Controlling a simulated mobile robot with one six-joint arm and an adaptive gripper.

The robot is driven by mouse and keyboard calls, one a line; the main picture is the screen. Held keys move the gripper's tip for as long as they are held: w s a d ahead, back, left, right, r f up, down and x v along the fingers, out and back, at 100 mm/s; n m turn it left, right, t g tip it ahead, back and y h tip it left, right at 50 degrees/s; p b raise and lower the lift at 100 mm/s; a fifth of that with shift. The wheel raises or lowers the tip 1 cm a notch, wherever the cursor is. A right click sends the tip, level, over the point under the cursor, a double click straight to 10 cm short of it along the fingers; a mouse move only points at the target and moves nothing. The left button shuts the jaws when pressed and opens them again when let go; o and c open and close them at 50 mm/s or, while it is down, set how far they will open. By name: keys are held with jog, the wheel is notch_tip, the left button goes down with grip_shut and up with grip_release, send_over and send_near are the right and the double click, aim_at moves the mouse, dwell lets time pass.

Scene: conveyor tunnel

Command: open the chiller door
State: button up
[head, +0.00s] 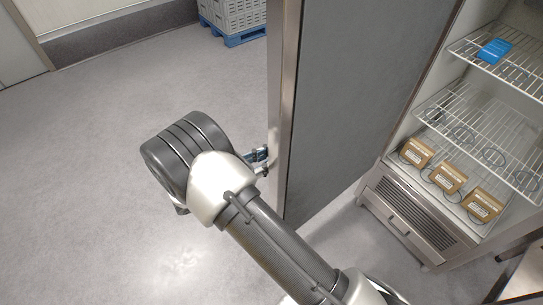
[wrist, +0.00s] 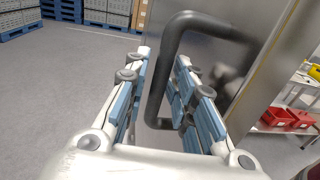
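The chiller door (head: 365,95) stands swung open in the head view, its grey inner face towards the camera. My gripper (head: 260,160) is at the outer side of the door's free edge, partly hidden by my wrist and the door. In the wrist view, the dark door handle (wrist: 162,80) is a looped bar passing between the two fingers of my gripper (wrist: 163,70). The fingers are apart with the bar between them, and I see no clear grip on it. The chiller cabinet (head: 412,215) shows at right with its inside exposed.
Wire shelves (head: 480,120) in the chiller hold brown boxes (head: 449,178) and a blue item (head: 495,51). Grey crates on a blue pallet (head: 246,37) stand at the back. Red bins (wrist: 277,117) sit on a rack at right in the wrist view. Floor at left is clear.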

jog(key=shift+o, duration=0.6)
jog(key=shift+d, duration=0.2)
jog(key=shift+a, duration=0.1)
jog(key=v, duration=1.2)
